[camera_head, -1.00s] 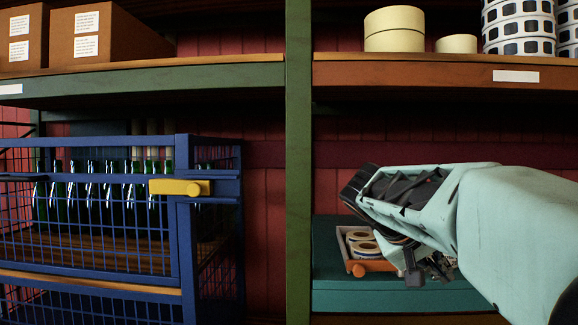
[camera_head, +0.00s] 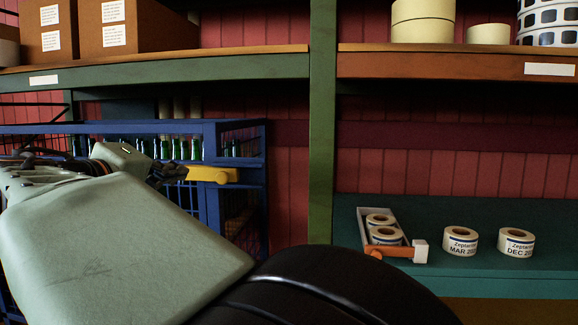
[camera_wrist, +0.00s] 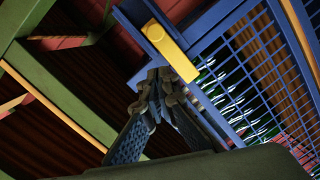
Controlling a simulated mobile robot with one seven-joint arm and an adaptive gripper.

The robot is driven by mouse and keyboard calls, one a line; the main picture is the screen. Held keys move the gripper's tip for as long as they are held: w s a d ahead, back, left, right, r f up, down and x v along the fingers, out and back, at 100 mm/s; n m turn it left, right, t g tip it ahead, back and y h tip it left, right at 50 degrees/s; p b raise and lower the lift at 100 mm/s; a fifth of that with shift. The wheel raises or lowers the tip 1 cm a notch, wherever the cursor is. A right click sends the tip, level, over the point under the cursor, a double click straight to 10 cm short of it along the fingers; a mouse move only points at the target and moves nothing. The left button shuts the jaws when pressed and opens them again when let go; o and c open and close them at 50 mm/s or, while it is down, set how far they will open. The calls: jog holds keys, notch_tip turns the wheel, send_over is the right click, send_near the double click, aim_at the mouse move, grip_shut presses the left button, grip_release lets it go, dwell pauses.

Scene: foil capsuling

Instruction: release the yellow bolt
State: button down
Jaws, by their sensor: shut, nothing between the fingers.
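The yellow bolt (camera_head: 212,175) sits on the blue wire cage (camera_head: 240,128), at the upper right of its front. In the wrist view the bolt (camera_wrist: 171,52) is a yellow bar with a round knob, lying across the blue frame (camera_wrist: 214,30). My gripper (camera_head: 170,172) is at the bolt's left end in the head view. In the wrist view my gripper (camera_wrist: 158,78) is shut and empty, with its tips close beside the bolt's edge. I cannot tell if they touch it. My arm hides much of the cage front in the head view.
Green bottles (camera_head: 180,149) stand inside the cage. A green post (camera_head: 322,120) rises right of it. On the teal surface (camera_head: 480,278) are a small tray (camera_head: 366,228) and label rolls (camera_head: 461,240). Brown boxes (camera_head: 150,25) stand on the shelf above.

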jog(key=shift+s+a+r+y, duration=0.25)
jog(key=shift+s+a, duration=0.1)
jog(key=shift+a, duration=0.25)
jog(key=shift+s+a+r+y, duration=0.2)
jog(key=shift+s+a, duration=0.15)
jog(key=shift+a, duration=0.25)
jog(key=p, duration=0.2)
send_near(217, 171)
jog(key=w+a+r, duration=0.1)
jog(key=w+a, duration=0.2)
jog(key=w, duration=0.1)
jog(key=d+f, duration=0.2)
jog(key=d, duration=0.1)
jog(key=shift+d, duration=0.2)
jog(key=shift+b, duration=0.3)
